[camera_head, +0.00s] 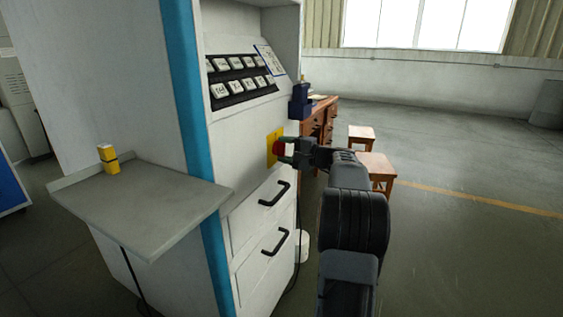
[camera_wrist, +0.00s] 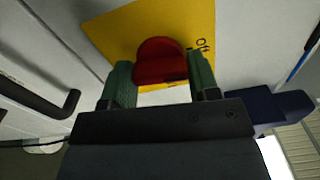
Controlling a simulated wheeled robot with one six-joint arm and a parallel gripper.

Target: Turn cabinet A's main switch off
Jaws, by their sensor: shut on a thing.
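The main switch is a red knob (camera_head: 278,147) on a yellow plate (camera_head: 271,152) on the front of the white cabinet (camera_head: 240,126). In the wrist view the red knob (camera_wrist: 160,60) sits between my two green fingers, and the yellow plate (camera_wrist: 112,32) around it bears the word "Off" at the right. My gripper (camera_head: 287,150) is at the knob and shut on it. It also shows in the wrist view (camera_wrist: 160,82). The knob's lower part and part of the plate are hidden by my gripper.
Two drawers with black handles (camera_head: 274,194) lie below the switch. A grey shelf (camera_head: 150,215) with a small yellow block (camera_head: 109,160) juts out at left. A desk (camera_head: 322,118) and stools (camera_head: 376,166) stand behind. Floor at right is free.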

